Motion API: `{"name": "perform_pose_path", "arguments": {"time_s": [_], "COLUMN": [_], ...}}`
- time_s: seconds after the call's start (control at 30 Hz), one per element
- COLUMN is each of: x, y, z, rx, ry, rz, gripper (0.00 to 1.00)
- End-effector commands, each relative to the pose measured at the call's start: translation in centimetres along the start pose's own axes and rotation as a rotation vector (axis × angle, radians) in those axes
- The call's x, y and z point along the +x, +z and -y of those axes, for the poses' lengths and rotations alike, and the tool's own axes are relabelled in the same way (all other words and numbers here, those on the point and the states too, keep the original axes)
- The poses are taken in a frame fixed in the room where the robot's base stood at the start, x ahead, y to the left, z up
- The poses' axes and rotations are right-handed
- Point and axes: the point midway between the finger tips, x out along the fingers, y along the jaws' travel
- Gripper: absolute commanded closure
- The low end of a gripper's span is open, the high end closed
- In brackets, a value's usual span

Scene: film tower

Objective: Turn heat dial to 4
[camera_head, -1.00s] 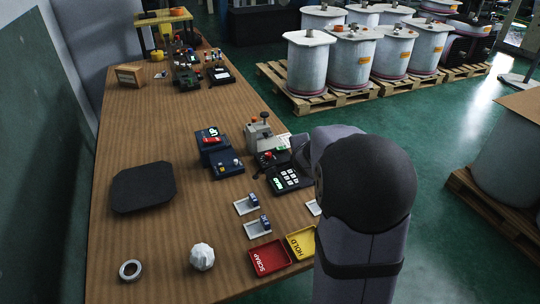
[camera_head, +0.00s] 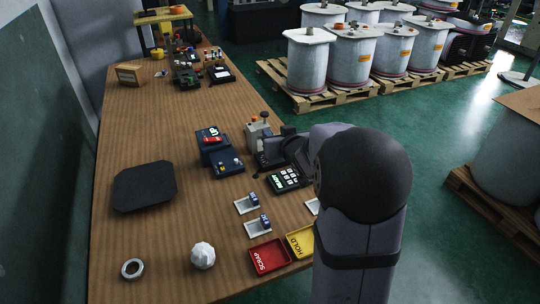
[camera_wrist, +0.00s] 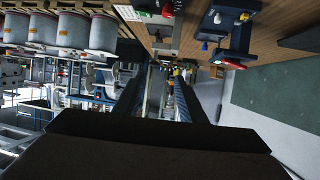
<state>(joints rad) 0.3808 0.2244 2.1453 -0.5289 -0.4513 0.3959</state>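In the head view a blue box (camera_head: 225,163) with a display, a red switch and small knobs stands mid-table. A grey machine (camera_head: 258,130) with an orange-red knob on top stands to its right. I cannot tell from these frames which knob is the heat dial; no scale is legible. My gripper (camera_head: 262,168) is low at the right table edge, between the blue box and a black keypad (camera_head: 287,179), partly covering a small black unit. In the wrist view its two dark fingers (camera_wrist: 160,95) stand apart with nothing between them. The blue box also shows there (camera_wrist: 237,40).
Two white holders (camera_head: 252,215) with small blue parts, a red scrap tray (camera_head: 269,258) and a yellow hold tray (camera_head: 300,242) stand nearer. A black mat (camera_head: 143,187) lies at left.

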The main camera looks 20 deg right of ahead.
Motion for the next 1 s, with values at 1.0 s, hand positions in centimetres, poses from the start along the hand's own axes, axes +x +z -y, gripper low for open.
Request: {"name": "perform_pose_path", "arguments": {"time_s": [1.0], "x": [5.4], "y": [10.2], "z": [0.1], "rx": [-0.007], "ry": [-0.004], "rz": [0.0], "gripper": [0.63]}}
